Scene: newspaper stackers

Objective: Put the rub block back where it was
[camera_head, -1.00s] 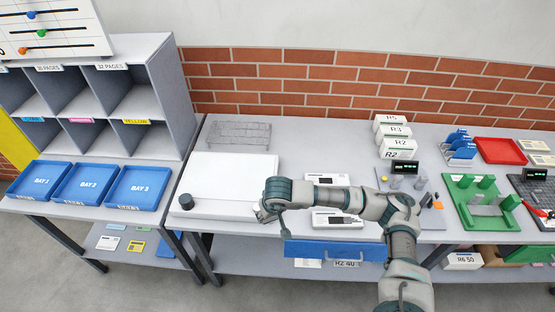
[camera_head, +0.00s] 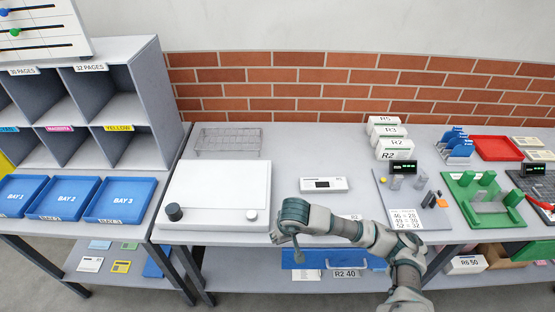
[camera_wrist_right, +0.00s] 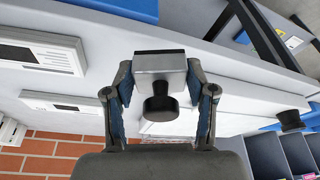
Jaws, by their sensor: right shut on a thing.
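My right gripper (camera_wrist_right: 160,95) is shut on the rub block (camera_wrist_right: 160,63), a pale metal block with a black round knob. The block sits between the two fingers in the right wrist view. In the head view my right gripper (camera_head: 278,236) is at the table's front edge, just right of the white board (camera_head: 222,185); the block is hard to make out there. My left gripper is not in view.
The white board carries a dark knob (camera_head: 174,212) and a small pale knob (camera_head: 251,215). A wire rack (camera_head: 228,139) lies behind it. A white display unit (camera_head: 324,184) stands to the right. Blue bay trays (camera_head: 119,200) are at left. Table between board and display unit is clear.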

